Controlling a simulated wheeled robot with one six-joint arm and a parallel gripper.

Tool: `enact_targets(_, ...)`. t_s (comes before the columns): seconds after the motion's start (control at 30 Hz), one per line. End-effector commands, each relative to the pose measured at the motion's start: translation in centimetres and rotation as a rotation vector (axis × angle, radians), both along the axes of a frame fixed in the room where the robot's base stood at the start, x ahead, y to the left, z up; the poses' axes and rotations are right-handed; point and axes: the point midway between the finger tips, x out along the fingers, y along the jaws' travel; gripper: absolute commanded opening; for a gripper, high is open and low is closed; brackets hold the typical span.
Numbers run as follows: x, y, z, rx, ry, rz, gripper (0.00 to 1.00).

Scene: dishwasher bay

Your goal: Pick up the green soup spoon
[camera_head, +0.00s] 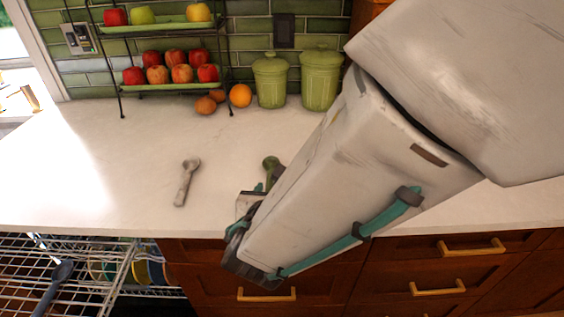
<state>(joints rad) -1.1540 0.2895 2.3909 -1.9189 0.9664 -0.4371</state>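The green soup spoon (270,163) is on the white counter, or just above it; I cannot tell which. Its dark green bowl end shows, pointing to the back, and the rest is hidden behind my gripper and arm. My gripper (258,192) is low over the front part of the counter, at the near end of the visible spoon part. Its fingers are mostly hidden by my arm, so I cannot see whether they are open or shut on the spoon.
A grey spoon (186,182) lies on the counter to the left. Green canisters (270,82), an orange (240,95) and a fruit rack (122,75) stand at the back. An open dishwasher rack (75,265) is at the lower left. The counter's left part is clear.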

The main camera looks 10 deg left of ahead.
Motion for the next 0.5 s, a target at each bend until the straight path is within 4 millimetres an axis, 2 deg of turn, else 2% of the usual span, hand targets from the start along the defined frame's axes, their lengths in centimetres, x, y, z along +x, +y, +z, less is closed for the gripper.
enact_targets(0.03, -0.5, 0.9, -0.5, -0.019, -0.003, 0.037, 0.43)
enact_targets(0.13, -0.2, 1.7, -1.1, -0.034, -0.007, 0.067, 0.43)
enact_targets(0.5, 4.3, 2.1, -3.1, -0.032, -0.006, 0.061, 0.43)
